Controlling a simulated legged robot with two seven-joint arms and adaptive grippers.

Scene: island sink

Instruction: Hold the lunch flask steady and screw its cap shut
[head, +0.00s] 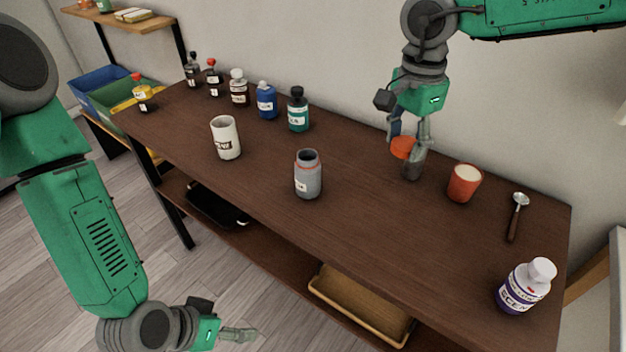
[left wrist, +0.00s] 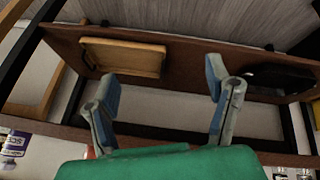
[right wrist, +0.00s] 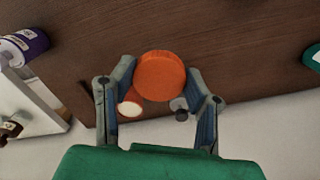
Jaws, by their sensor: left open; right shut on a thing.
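The lunch flask (head: 308,178) is a grey bottle with a pale label and an orange ring near its neck. It stands upright and open at the table's front middle, with no gripper touching it. The orange cap (head: 401,147) is in my right gripper (head: 409,146), above the back of the table and apart from the flask. In the right wrist view the fingers are shut on the cap (right wrist: 160,76) from both sides. My left gripper (head: 240,336) is low in front of the table. In the left wrist view it is open and empty (left wrist: 164,92).
A small grey object (head: 412,171) stands below my right gripper. An orange cup (head: 464,183), a spoon (head: 517,216) and a purple-white bottle (head: 525,286) are to the right. A white mug (head: 226,138) and several bottles are left. A tray (head: 362,304) lies on the lower shelf.

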